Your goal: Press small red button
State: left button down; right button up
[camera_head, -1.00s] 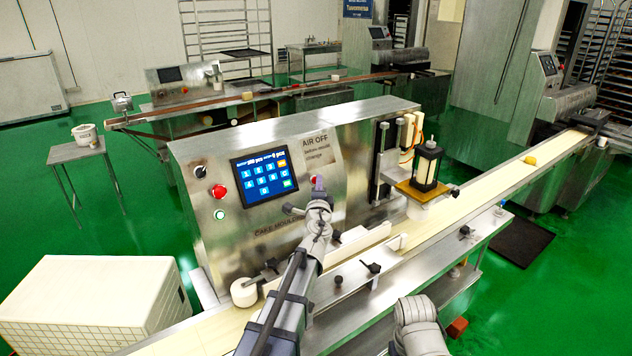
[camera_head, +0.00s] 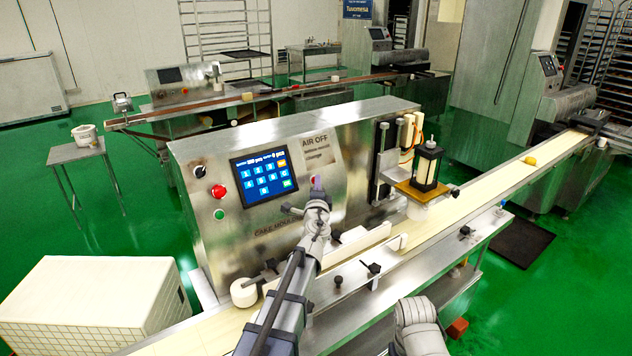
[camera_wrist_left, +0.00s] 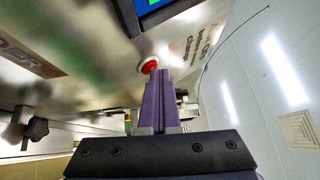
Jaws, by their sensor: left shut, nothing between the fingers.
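The small red button (camera_wrist_left: 150,65) sits in a pale ring on the steel machine front, beside the screen, in the left wrist view. In the head view it shows as a small red spot (camera_head: 313,180) right of the screen, partly covered by my fingertips. My left gripper (camera_head: 318,183) is shut and empty, its purple fingers pointing at the button. In the left wrist view the fingertips (camera_wrist_left: 159,76) overlap the button's lower edge; I cannot tell whether they touch it. My right gripper does not show; only a grey arm part is at the bottom.
A touch screen (camera_head: 264,174) is left of the button. A larger red knob (camera_head: 218,191) and a green-lit button (camera_head: 219,214) sit further left. A conveyor belt (camera_head: 480,205) runs along the machine's front. A white crate (camera_head: 95,290) stands at lower left.

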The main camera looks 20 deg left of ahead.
pick_arm(q)
jog(key=shift+s+r, duration=0.1)
jog(key=shift+s+d+r+p, duration=0.25)
jog(key=shift+s+d+p, duration=0.1)
jog(key=shift+d, duration=0.15)
dwell(0.3)
jog(key=s+d+r+p, duration=0.2)
jog(key=d, duration=0.1)
jog(key=shift+s+d+r, duration=0.1)
jog(key=shift+s+d, duration=0.2)
jog(key=shift+s, duration=0.1)
dwell(0.6)
